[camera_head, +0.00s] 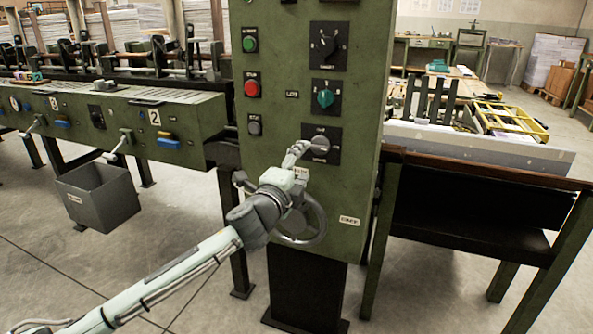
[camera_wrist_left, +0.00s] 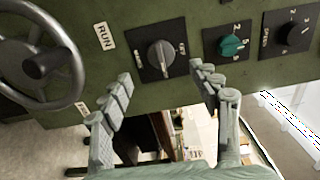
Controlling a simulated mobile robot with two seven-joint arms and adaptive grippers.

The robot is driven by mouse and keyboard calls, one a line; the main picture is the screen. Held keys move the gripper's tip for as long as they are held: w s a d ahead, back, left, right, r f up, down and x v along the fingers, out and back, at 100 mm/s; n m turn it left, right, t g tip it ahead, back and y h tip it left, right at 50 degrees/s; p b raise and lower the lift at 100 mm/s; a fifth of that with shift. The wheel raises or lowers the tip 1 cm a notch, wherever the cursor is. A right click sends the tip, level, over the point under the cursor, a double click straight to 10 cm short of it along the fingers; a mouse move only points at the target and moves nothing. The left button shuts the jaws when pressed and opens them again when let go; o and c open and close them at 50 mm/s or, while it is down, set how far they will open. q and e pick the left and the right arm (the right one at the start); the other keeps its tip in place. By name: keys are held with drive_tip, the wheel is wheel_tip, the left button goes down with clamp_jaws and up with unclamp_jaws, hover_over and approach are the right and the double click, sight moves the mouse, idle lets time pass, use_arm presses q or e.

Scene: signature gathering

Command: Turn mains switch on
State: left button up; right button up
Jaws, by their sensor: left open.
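The grey rotary knob on a black plate, which appears to be the mains switch (camera_head: 321,142), sits low on the green control panel (camera_head: 352,190). It also shows in the left wrist view (camera_wrist_left: 161,54), with small labels on its plate too blurred to read surely. My left gripper (camera_head: 299,149) is just in front of the panel, beside the knob's left. In the left wrist view the left gripper (camera_wrist_left: 160,74) is open and empty. Its fingertips are spread to either side of the knob, apparently not touching it. My right gripper is not in view.
A teal knob (camera_head: 326,98) and a black knob (camera_head: 328,46) are above the grey one. Green, red and grey buttons line the panel's left. A handwheel (camera_head: 303,236) is below my gripper. A grey bin (camera_head: 98,194) hangs at left; a bench stands right.

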use_arm(q)
drive_tip(key=v, duration=0.3)
drive_tip(key=shift+s+a, duration=0.1)
drive_tip(key=shift+s, duration=0.15)
